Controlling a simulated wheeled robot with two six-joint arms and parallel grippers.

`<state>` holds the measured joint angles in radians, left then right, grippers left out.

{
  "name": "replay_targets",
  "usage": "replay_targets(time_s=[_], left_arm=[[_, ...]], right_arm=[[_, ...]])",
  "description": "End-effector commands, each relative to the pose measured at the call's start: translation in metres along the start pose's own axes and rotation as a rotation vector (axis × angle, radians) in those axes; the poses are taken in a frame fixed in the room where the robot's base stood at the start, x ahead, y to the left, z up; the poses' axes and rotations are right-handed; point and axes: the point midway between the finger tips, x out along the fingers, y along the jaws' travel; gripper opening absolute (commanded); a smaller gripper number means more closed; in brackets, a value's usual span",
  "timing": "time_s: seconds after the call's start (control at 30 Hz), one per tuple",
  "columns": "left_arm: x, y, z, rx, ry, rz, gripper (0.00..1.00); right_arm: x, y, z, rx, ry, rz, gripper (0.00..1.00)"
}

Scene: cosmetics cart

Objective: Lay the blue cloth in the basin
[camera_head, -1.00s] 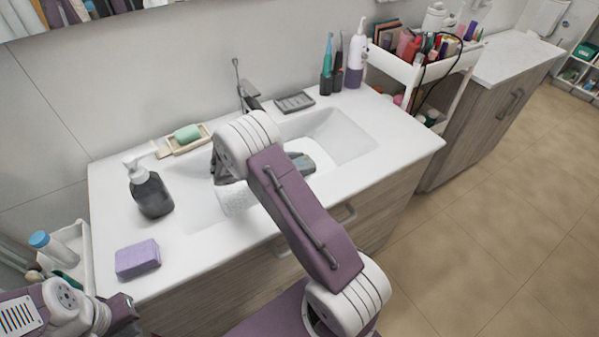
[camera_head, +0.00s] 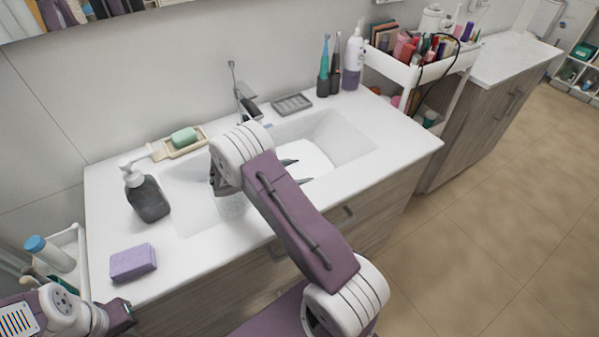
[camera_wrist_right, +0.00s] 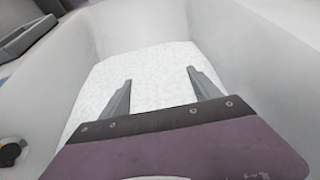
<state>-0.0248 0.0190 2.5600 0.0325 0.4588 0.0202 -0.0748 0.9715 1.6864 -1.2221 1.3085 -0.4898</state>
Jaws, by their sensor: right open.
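The white basin (camera_head: 345,140) is sunk in the counter and is partly hidden by my right arm. My right gripper (camera_head: 295,170) is over the basin, open, with nothing between its fingers; it also shows in the right wrist view (camera_wrist_right: 158,88). A white, finely textured surface (camera_wrist_right: 150,65) lies beneath the fingers; I cannot tell whether it is a cloth or the basin floor. No blue cloth can be made out clearly. A small blue patch (camera_head: 267,126) shows at the basin's back edge, mostly hidden by my arm. My left gripper (camera_head: 122,312) is at the lower left, its fingers unclear.
A dark soap dispenser (camera_head: 147,196) and a purple block (camera_head: 133,262) stand on the left counter. The faucet (camera_head: 246,100), green soap (camera_head: 184,138) on its dish and a grey tray (camera_head: 292,104) line the back. A loaded cart (camera_head: 415,75) stands right.

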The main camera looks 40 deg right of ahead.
Motion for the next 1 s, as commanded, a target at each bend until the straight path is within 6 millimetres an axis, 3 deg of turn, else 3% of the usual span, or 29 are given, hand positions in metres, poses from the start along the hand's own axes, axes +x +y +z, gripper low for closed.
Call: replay_targets(time_s=[0.2, 0.4, 0.9, 1.0], left_arm=[[-0.003, 0.000, 0.000, 0.000, 0.000, 0.000, 0.00], [-0.004, 0.000, 0.000, 0.000, 0.000, 0.000, 0.00], [-0.004, 0.000, 0.000, 0.000, 0.000, 0.000, 0.00], [-0.013, 0.000, -0.001, 0.000, 0.000, 0.000, 0.00]], right_arm=[[-0.045, 0.001, 0.000, 0.001, 0.001, 0.006, 0.72], [-0.070, 0.001, 0.000, 0.000, 0.001, 0.003, 0.72], [-0.072, 0.000, 0.000, 0.000, 0.000, 0.001, 0.72], [-0.076, 0.000, 0.009, 0.000, 0.000, 0.002, 0.72]])
